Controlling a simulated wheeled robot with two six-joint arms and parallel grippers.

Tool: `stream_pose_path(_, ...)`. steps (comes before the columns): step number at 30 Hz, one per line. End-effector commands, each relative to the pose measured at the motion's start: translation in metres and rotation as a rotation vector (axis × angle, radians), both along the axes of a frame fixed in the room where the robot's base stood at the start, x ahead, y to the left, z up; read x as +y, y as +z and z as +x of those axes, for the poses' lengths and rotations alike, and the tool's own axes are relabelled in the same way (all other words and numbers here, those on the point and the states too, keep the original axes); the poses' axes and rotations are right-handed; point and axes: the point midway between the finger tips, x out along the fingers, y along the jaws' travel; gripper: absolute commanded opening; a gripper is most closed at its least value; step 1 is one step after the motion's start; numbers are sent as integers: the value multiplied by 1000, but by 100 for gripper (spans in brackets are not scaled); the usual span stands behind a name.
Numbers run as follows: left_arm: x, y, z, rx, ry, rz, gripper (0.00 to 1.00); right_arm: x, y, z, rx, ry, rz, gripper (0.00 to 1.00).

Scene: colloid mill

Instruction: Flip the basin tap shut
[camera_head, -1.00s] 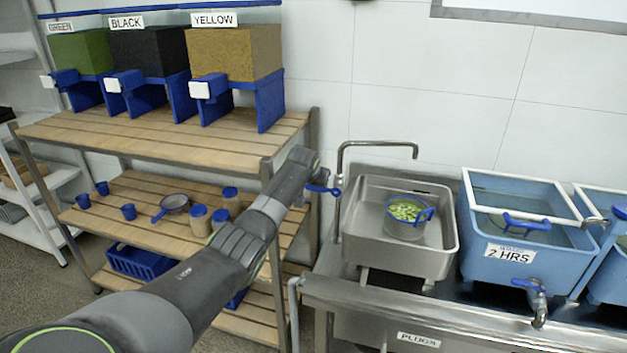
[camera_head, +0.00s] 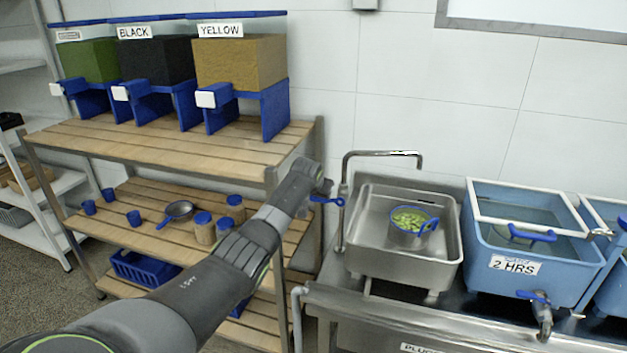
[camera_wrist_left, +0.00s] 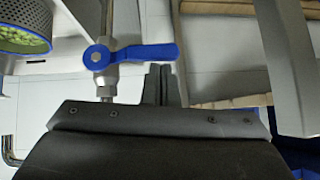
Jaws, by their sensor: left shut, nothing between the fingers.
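The basin tap has a blue lever (camera_head: 327,200) on a metal pipe whose spout (camera_head: 385,153) bends over the steel basin (camera_head: 365,262). In the left wrist view the blue lever (camera_wrist_left: 140,53) extends rightward from its round pivot, across the pipe. My left gripper (camera_head: 322,187) is beside the lever, just above and left of it in the head view. In the left wrist view its fingers (camera_wrist_left: 162,76) are shut and empty, with tips close below the lever's free end. I cannot tell whether they touch it. My right gripper is not in view.
A perforated metal pot (camera_head: 411,228) with green pieces stands in the basin. A blue tub (camera_head: 515,290) labelled 2 HRS is to the right. A wooden shelf rack (camera_head: 180,150) with bins, cups and jars stands left. A rack post (camera_head: 318,170) is close to my gripper.

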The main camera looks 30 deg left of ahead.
Motion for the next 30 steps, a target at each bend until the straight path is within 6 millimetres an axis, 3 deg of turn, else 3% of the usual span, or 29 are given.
stream_pose_path(8,1,44,2,-7,-2,2,0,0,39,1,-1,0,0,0)
stream_pose_path(11,-1,43,-3,-8,-2,2,0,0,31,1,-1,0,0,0)
stream_pose_path(30,-14,93,-51,-10,-2,3,0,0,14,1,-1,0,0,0)
